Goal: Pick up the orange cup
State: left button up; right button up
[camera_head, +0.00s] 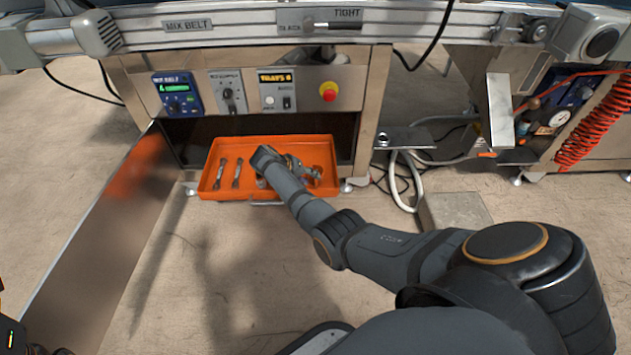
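My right arm reaches from the lower right to a shallow orange tray (222,146) under the machine. My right gripper (312,172) is over the right half of the tray. It is small and partly hidden by my own wrist, so I cannot tell whether it is open or shut. I cannot make out an orange cup for certain; the gripper and wrist cover part of the tray, and the tray is the same colour.
Two small tools, one (221,174) and another (238,173), lie in the tray's left half. A control panel (228,92) with a red button (328,91) is above. A metal panel (95,240) stands at the left. A grey block (455,210) sits on the floor at the right.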

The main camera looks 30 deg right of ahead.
aim_at(315, 181)
jog(key=b+x, duration=0.1)
jog(key=x, duration=0.1)
jog(key=b+x, duration=0.2)
jog(key=shift+w+a+f, duration=0.1)
jog(key=shift+w+f, duration=0.1)
jog(key=shift+f, duration=0.25)
jog(key=shift+r, duration=0.15)
jog(key=shift+c, duration=0.5)
grip_shut()
